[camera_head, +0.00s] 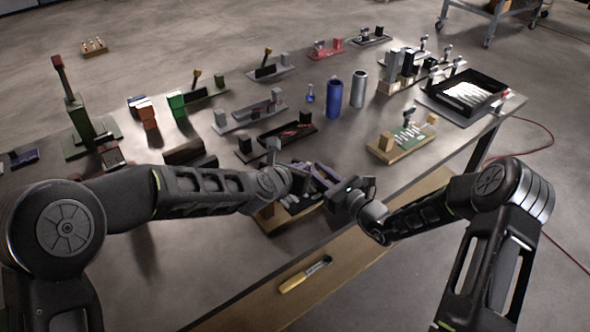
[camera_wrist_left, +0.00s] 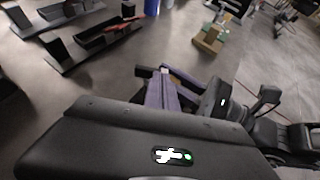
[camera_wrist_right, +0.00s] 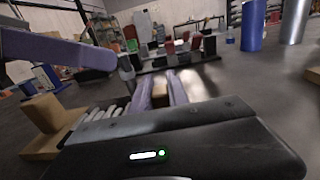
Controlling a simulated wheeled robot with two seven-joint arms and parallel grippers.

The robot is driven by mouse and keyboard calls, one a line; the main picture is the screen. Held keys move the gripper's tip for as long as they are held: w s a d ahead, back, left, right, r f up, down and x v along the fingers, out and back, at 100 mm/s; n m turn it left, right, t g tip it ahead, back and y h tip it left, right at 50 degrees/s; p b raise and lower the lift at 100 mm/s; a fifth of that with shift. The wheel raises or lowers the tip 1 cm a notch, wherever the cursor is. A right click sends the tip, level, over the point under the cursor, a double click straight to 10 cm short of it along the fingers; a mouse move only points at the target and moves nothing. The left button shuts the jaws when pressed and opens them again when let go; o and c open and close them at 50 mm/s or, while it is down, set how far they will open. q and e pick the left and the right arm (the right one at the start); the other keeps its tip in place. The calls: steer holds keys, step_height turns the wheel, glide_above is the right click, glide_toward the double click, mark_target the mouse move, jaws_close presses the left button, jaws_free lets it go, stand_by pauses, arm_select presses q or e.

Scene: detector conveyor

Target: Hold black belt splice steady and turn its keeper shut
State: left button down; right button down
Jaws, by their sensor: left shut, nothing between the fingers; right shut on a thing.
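A fixture with a tan base (camera_head: 267,222) and pale rods (camera_head: 291,205) sits at the table's front edge, mostly hidden by my grippers. In the right wrist view its tan end block (camera_wrist_right: 44,113) and pale rods (camera_wrist_right: 103,112) show at the left. I cannot tell its belt or keeper apart. My left gripper (camera_head: 326,176) is shut and empty over it, its purple fingers (camera_wrist_left: 170,88) side by side. My right gripper (camera_wrist_right: 160,84) is shut on what looks like a tan block (camera_wrist_right: 159,94) of this fixture, reaching in from the right.
A black tray-like fixture with red pieces (camera_head: 288,134) stands just behind. A tan fixture with a green board (camera_head: 409,138) is to the right. Blue (camera_head: 333,92) and silver (camera_head: 358,88) cylinders stand farther back. The table front left of the grippers is clear.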

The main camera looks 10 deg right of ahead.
arm_select(q)
steer(key=shift+d+n+t+y, duration=0.3)
steer(key=shift+n+t+y, duration=0.2)
steer(key=shift+n, duration=0.2)
steer(key=shift+s+d, duration=0.15)
steer(key=shift+d, duration=0.2)
steer(key=shift+w+a, duration=0.65)
steer(key=shift+a, duration=0.3)
